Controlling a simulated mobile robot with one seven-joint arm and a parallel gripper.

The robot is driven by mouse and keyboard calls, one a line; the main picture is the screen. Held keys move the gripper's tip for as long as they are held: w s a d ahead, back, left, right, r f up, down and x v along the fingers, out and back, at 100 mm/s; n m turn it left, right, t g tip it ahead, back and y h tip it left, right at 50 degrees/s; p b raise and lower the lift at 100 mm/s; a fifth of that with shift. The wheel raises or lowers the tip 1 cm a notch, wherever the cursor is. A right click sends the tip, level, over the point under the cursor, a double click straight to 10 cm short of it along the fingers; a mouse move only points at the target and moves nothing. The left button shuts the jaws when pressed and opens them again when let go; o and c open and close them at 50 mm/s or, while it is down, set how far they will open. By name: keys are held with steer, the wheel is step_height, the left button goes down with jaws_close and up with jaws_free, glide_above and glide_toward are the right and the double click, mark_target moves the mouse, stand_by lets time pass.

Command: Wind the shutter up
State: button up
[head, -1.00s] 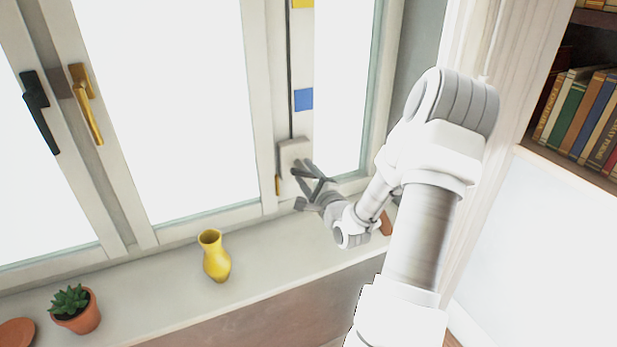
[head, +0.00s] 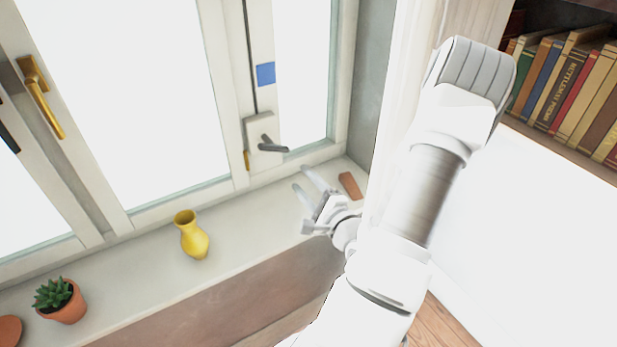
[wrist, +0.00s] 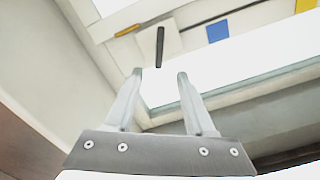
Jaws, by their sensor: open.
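The shutter winder is a pale box (head: 257,124) on the window frame, with a dark grey crank handle (head: 273,147) pointing right and slightly down. A thin dark cord (head: 251,60) runs up from the box. In the wrist view the box (wrist: 146,45) and its dark crank (wrist: 159,48) appear beyond my fingertips. My gripper (head: 308,182) is open and empty, apart from the crank, below and to its right above the sill. Its two fingers also show spread in the wrist view (wrist: 160,76). No shutter is seen; the window panes are bright white.
A yellow vase (head: 193,238) and a potted succulent (head: 62,299) stand on the sill (head: 150,270) to the left. A reddish-brown block (head: 349,186) lies on the sill just right of my gripper. A bookshelf (head: 560,85) is at the right. A blue square (head: 265,74) is above the winder.

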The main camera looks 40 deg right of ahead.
steer(key=shift+p+v, duration=0.95)
steer(key=shift+p, duration=0.05)
